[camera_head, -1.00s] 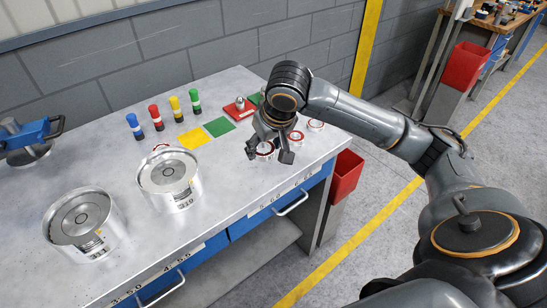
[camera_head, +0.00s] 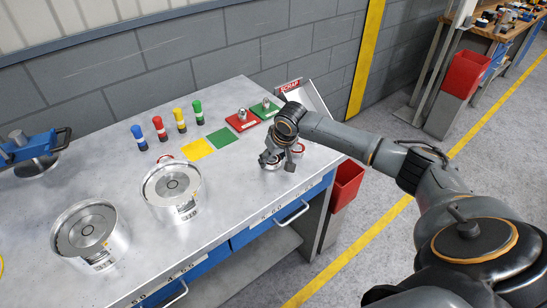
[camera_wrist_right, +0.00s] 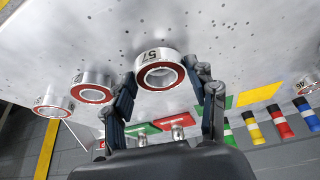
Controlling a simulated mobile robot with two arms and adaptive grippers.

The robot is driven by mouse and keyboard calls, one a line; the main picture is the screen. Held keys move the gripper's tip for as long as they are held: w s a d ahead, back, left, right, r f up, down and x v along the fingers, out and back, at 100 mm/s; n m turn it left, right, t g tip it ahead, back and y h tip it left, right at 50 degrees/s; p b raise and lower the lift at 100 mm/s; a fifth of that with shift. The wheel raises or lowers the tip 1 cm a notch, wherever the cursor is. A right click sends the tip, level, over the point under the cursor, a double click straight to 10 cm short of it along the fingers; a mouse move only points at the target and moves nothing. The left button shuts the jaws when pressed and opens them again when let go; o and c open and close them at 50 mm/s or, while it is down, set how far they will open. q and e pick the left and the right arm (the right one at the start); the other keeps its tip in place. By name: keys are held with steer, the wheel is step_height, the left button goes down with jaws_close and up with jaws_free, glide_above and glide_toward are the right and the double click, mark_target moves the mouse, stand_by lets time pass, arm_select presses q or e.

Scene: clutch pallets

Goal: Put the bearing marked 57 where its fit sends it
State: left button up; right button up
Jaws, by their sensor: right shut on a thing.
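The bearing marked 57 (camera_wrist_right: 151,55) is a silver ring with a red inner band. My right gripper (camera_head: 272,160) is shut on it, with a finger on either side in the right wrist view (camera_wrist_right: 165,90). In the head view the gripper largely hides the bearing. I cannot tell if it is clear of the table. A red plate (camera_head: 242,121) and a green plate (camera_head: 266,110), each with a metal peg, lie behind the gripper. A sign reading SCRAP (camera_head: 290,86) stands over a tray (camera_head: 312,100) at the back right. My left gripper is not in view.
Other red-banded bearings (camera_wrist_right: 95,90) lie near. Yellow (camera_head: 197,149) and green (camera_head: 220,138) squares lie flat to the left. Several coloured plug gauges (camera_head: 159,129) stand behind them. Two large metal cylinders (camera_head: 172,190) stand at front left. A blue tool (camera_head: 30,146) is far left.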

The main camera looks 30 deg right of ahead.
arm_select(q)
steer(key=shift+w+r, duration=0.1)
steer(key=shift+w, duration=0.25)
arm_select(e)
steer(key=shift+f, duration=0.3)
steer(key=shift+f, duration=0.1)
steer(key=o, duration=1.5)
steer(key=shift+c, duration=0.2)
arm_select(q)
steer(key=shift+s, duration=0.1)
arm_select(e)
steer(key=shift+s+r, duration=0.1)
steer(key=shift+r, duration=0.35)
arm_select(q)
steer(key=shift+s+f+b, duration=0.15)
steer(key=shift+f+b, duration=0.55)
arm_select(e)
steer(key=v, duration=1.1)
steer(key=shift+r, duration=0.15)
steer(key=shift+s, duration=0.15)
